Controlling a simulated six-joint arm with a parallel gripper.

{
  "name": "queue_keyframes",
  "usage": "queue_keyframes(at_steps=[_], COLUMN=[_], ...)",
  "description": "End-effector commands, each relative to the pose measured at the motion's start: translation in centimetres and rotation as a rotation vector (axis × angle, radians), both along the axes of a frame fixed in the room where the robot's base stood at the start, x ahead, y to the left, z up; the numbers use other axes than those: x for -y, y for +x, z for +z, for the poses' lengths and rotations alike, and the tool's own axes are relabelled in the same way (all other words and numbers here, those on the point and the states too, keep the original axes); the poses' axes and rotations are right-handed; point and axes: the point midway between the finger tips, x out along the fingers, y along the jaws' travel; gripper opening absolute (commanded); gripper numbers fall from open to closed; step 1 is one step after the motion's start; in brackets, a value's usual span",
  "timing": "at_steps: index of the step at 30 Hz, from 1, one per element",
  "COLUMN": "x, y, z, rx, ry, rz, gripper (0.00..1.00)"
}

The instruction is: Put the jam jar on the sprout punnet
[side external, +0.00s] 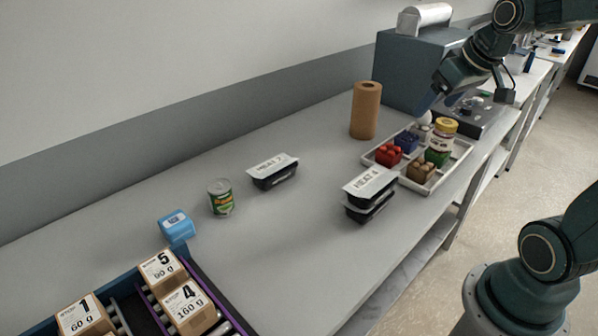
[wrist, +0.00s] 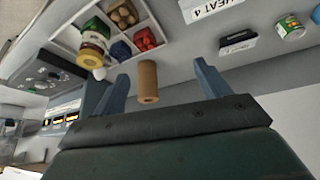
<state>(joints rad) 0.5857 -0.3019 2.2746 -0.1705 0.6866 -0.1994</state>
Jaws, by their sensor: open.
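The jam jar (side external: 439,141) has a yellow lid and a pale label. It stands at the right back of the divided tray and also shows in the wrist view (wrist: 94,40). The green punnet (side external: 437,157), which I take for the sprout punnet, sits in the tray and is partly hidden by the jar. I cannot tell whether the jar rests on it or behind it. My gripper (wrist: 162,76) is open with nothing between its fingers. In the side external view it is above the far end of the tray, apart from the jar.
The white tray (side external: 459,153) also holds red (side external: 388,156), blue (side external: 406,141) and brown (side external: 421,169) punnets. A brown roll (side external: 366,110) stands left of it. Meat packs (side external: 370,187) stand in front. A can (side external: 220,197) stands further left.

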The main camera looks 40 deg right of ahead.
Motion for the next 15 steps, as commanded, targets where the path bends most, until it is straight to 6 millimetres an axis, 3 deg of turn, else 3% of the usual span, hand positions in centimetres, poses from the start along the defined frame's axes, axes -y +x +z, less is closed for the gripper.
queue_keyframes(at_steps=[1, 6, 15], x=[-1.8, -6.4, -12.2], y=[-0.4, -2.5, -7.2], z=[0.3, 0.7, 0.3], rx=[0.003, 0.001, 0.005], ry=[-0.002, 0.000, 0.014], rz=[0.029, 0.097, 0.205], gripper=[0.75, 0.75, 0.75])
